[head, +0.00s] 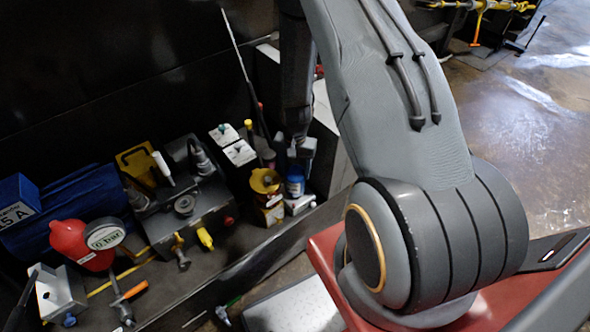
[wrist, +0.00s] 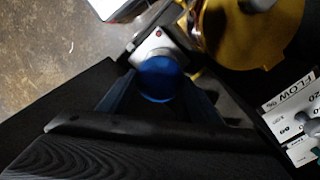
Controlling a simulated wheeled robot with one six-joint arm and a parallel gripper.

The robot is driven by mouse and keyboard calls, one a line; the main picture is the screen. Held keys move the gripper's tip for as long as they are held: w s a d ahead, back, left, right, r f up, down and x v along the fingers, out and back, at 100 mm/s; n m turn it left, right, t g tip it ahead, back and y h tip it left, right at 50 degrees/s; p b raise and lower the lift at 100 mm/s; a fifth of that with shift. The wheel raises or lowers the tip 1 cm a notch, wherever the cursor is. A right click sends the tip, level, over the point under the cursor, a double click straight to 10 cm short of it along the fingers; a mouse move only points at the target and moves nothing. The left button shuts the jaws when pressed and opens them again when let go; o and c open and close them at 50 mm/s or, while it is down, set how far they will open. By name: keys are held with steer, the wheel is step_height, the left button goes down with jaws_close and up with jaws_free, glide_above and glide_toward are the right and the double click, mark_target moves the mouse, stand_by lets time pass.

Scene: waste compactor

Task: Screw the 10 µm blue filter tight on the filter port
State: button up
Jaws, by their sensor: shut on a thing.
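The blue filter (head: 295,184) stands among the bench fittings in the head view, below my gripper (head: 296,160). In the wrist view the blue filter (wrist: 160,82) shows as a round blue end between the two fingers of my gripper (wrist: 160,88), which is shut on it. A grey metal block (wrist: 153,45) with a red dot sits right behind the filter and looks like the filter port. Whether the threads are engaged cannot be seen. The 10 µm marking cannot be read.
A yellow round fitting (wrist: 240,40) stands close to the filter; it also shows in the head view (head: 265,182). A white FLOW plate (wrist: 295,105) is at the wrist view's right. A red tank with a gauge (head: 80,243) and a yellow-handled valve block (head: 200,215) stand further left.

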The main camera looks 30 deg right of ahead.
steer(key=shift+m, duration=0.3)
steer(key=m, duration=0.5)
steer(key=o, duration=1.2)
steer(key=shift+o, duration=0.2)
steer(key=shift+c, duration=0.5)
